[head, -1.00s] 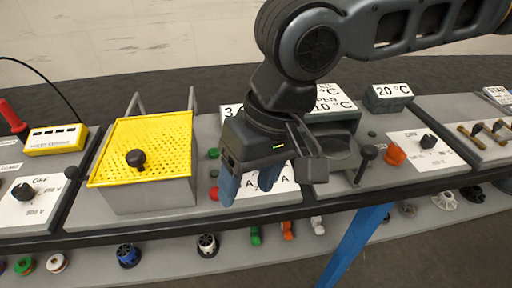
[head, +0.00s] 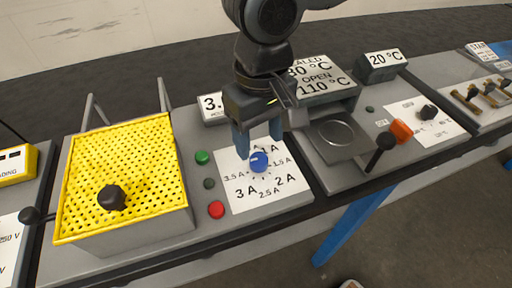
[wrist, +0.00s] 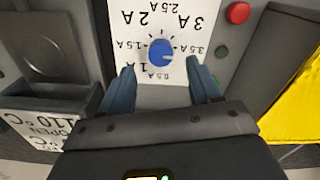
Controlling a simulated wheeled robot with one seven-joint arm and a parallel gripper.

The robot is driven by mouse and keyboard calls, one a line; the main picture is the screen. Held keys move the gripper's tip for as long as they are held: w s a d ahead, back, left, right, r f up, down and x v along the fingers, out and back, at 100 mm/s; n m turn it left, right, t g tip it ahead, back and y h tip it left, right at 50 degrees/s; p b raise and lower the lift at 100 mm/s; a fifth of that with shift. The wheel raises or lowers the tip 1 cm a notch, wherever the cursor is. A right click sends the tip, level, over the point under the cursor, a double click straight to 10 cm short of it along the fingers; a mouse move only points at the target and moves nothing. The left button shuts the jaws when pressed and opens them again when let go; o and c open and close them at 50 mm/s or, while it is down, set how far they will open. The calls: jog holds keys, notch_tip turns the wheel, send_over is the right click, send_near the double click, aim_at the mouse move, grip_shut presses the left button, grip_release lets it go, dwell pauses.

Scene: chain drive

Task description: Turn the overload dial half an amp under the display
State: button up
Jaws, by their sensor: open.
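The blue overload dial (head: 259,162) sits on a white scale plate (head: 240,202) marked from 1 A to 3.5 A in the head view. A pale mark shows on the knob's left side; its exact reading is unclear. The dial (wrist: 161,53) also shows in the wrist view, where a 0.5 A mark is visible. My gripper (head: 259,150) is open and empty, its blue fingers just behind and above the dial. In the wrist view my gripper (wrist: 162,72) has its fingertips either side of the dial's near edge, apart from it. The display (head: 212,106) shows "3."; my gripper hides the rest.
Green (head: 202,157) and red (head: 216,209) buttons lie left of the scale plate. A yellow perforated cover (head: 125,175) with a black knob stands further left. A heater box (head: 325,85) with temperature labels and a black lever (head: 381,150) are to the right.

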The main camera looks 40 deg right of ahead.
aim_at(259, 158)
jog(key=shift+f, duration=2.35)
jog(key=c, duration=1)
